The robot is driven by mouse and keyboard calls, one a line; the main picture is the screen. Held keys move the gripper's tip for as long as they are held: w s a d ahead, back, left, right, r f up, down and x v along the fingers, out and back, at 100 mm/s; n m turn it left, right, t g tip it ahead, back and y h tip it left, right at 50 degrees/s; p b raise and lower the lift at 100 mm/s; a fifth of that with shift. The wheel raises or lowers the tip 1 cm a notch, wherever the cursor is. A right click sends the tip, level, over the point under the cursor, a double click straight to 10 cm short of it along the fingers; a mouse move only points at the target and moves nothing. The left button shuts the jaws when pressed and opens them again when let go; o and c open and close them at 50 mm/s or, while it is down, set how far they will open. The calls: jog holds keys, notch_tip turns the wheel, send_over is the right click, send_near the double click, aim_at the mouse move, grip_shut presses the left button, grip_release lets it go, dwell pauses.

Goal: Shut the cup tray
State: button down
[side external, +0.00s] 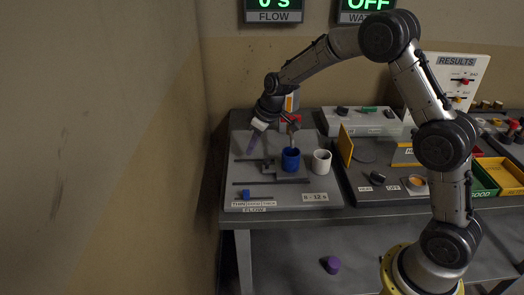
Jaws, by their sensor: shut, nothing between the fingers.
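The cup tray (302,179) appears to be the small dark grey platform on the flow station's panel. A blue cup (291,163) stands upright on it, below a dark fixture (292,130) with a red part on top. A white cup (321,166) stands upright just right of the tray. My gripper (250,148), white with purple-grey fingers, is shut and empty. It points down and left, left of and behind the blue cup, apart from it. I cannot tell how far out the tray stands.
A small blue knob (246,194) sits at the panel's front left. A yellow upright plate (345,146) stands right of the white cup. The wall (120,150) is close on the left. A purple object (331,265) lies below the bench.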

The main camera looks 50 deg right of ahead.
jog(key=s+a+r+t, duration=0.1)
jog(key=s+r, duration=0.2)
jog(key=r, duration=0.6)
jog(key=s+r+t, duration=0.1)
jog(key=s+r, duration=0.3)
jog(key=r, duration=0.5)
jog(key=s+a+r, duration=0.2)
jog(key=s+r, duration=0.3)
jog(key=s, duration=0.5)
jog(key=s+f+m, duration=0.1)
jog(key=s+f, duration=0.3)
jog(key=s, duration=0.5)
jog(key=s+f+m+h, duration=0.1)
jog(key=s+f, duration=0.3)
jog(key=s, duration=0.6)
jog(key=shift+s+d+f+m, duration=0.2)
jog(key=shift+d+m, duration=0.25)
jog(key=shift+m, duration=0.35)
jog(key=shift+w, duration=0.1)
